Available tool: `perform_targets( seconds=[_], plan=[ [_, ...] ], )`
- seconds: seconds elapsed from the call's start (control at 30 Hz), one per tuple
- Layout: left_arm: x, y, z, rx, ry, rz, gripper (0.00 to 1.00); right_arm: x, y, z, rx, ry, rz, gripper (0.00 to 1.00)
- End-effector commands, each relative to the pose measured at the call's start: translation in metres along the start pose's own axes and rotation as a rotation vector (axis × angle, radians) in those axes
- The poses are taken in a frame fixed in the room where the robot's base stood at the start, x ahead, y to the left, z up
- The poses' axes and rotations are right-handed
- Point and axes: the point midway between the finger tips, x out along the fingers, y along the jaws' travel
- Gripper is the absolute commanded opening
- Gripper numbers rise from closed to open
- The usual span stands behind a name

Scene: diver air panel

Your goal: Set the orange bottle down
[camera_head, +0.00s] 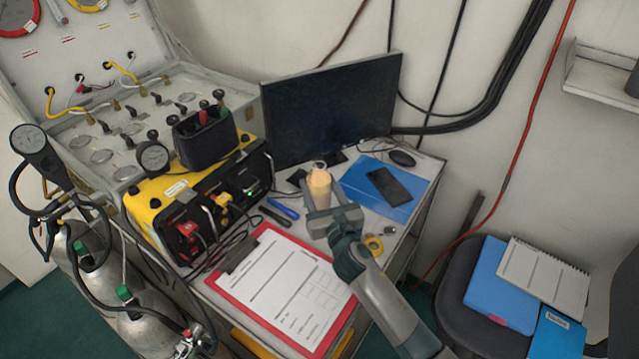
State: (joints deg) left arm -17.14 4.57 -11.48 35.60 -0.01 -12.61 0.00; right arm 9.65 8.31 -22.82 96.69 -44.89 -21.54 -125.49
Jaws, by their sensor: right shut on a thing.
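The orange bottle (319,183) is upright over the desk, in front of the monitor. Its pale orange upper part shows, and the gripper hides much of its lower part. My right gripper (332,212) is shut on the bottle, its arm coming in from the lower right. I cannot tell whether the bottle's base touches the desk (376,228). My left gripper is not in view.
A red clipboard (235,283) with paper lies left of my arm. A blue folder (400,211) with a black phone (388,186) lies right of the bottle. The monitor (330,108) stands behind. Pens (284,208) and a yellow tape roll (374,244) lie nearby.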

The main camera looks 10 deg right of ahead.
Motion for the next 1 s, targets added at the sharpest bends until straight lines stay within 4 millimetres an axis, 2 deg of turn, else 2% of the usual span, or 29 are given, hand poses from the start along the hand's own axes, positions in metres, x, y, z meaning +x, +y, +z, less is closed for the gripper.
perform_targets(
  seconds=[0.27,0.67,1.0],
  plan=[
    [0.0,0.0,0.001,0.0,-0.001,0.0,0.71,0.0,0.0,-0.002,0.001,-0.002,0.0,0.1],
    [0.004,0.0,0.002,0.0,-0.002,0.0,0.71,0.0,0.0,-0.035,0.0,-0.001,0.0,0.1],
    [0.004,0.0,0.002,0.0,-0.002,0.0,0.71,0.0,0.0,-0.036,0.0,-0.002,0.001,0.1]
  ],
)
